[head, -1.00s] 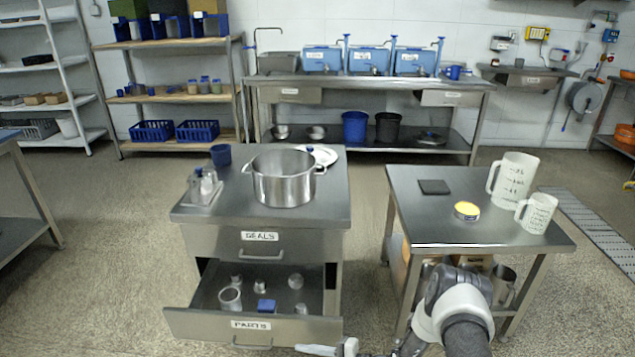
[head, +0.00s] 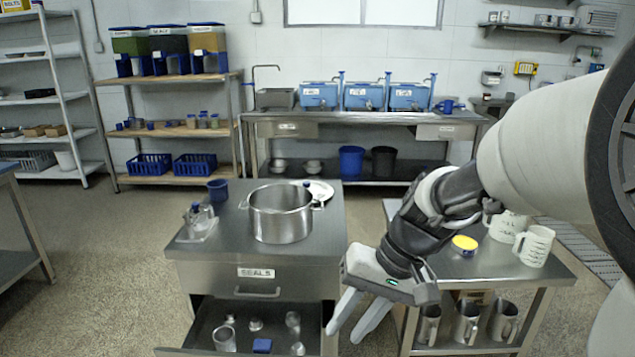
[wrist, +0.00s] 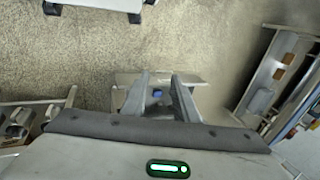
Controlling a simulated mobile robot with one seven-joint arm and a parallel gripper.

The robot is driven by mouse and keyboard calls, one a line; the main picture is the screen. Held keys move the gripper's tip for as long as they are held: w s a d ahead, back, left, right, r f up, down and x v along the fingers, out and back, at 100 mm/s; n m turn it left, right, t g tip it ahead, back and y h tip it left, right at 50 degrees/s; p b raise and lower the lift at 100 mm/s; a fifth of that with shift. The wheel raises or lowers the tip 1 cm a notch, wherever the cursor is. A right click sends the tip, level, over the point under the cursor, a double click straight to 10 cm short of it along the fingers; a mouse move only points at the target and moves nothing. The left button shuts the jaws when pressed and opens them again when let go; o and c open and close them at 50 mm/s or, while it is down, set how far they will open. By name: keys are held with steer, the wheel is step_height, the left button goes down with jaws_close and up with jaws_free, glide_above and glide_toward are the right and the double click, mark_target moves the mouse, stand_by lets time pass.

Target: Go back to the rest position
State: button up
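My gripper (head: 358,325) hangs from my raised arm in the head view, in front of the gap between the drawer cabinet and the right table. Its two fingers are apart with nothing between them. It also shows open in the wrist view (wrist: 160,82), above the floor and in line with an open drawer far below. In the head view the cabinet (head: 250,252) has its upper drawer, labelled SEALS, shut.
The right table (head: 480,268) holds a yellow-topped tin (head: 464,245) and measuring jugs (head: 535,245). Floor to the left is clear.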

steer(key=s+d+r+t+h, duration=0.5)
steer(key=s+d+r, duration=0.4)
steer(key=s, duration=0.2)
step_height(320, 180, up, 28)
steer(key=p, duration=2.8)
steer(key=shift+w+a+f, duration=0.2)
steer(key=shift+w+f, duration=0.05)
